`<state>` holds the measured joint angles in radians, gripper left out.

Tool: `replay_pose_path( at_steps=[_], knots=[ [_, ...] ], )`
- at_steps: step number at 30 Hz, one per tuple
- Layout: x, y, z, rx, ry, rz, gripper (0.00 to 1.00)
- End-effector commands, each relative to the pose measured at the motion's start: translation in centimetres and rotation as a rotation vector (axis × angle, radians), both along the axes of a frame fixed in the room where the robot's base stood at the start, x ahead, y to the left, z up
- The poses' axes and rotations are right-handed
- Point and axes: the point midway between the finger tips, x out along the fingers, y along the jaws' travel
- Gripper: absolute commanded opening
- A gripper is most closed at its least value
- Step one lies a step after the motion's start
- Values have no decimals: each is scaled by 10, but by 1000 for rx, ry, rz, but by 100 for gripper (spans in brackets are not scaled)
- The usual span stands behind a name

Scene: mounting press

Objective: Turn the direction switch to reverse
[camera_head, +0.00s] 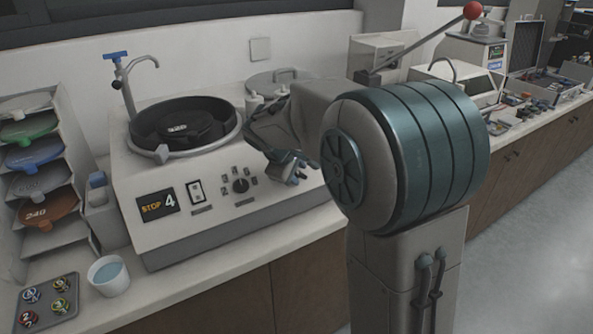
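A grey grinding machine (150,222) stands on the counter, with a black round bowl (178,122) on top. Its sloped front panel has a display (158,205) reading "STOP 4", a small white-framed switch (196,191) and a black rotary knob (240,185) with marks around it. My gripper (293,174) is at the right part of this panel, right of the black knob, with bluish tips pointing down and right. It covers part of the panel. Which control is the direction switch, and its setting, I cannot make out. Whether my fingers are open or touching anything is too small to tell.
A blue-handled tap (118,62) rises behind the bowl. At left are a rack of coloured discs (36,155), a cup of bluish liquid (108,275) and a tray of round samples (48,302). My arm hides the counter's middle. A press with a red-balled lever (473,11) stands behind.

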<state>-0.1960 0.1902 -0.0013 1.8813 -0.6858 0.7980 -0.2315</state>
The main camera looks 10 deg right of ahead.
Motion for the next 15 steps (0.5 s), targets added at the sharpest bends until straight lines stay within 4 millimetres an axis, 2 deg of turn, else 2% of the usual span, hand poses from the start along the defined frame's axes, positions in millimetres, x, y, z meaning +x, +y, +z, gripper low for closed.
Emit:
replay_pose_path(
  at_steps=[6, 7, 10, 15],
  knots=[
    [0, 0, 0, 0, 0, -1, 32],
    [0, 0, 0, 0, 0, -1, 29],
    [0, 0, 0, 0, 0, -1, 1],
    [0, 0, 0, 2, 0, -2, 0]
  ],
)
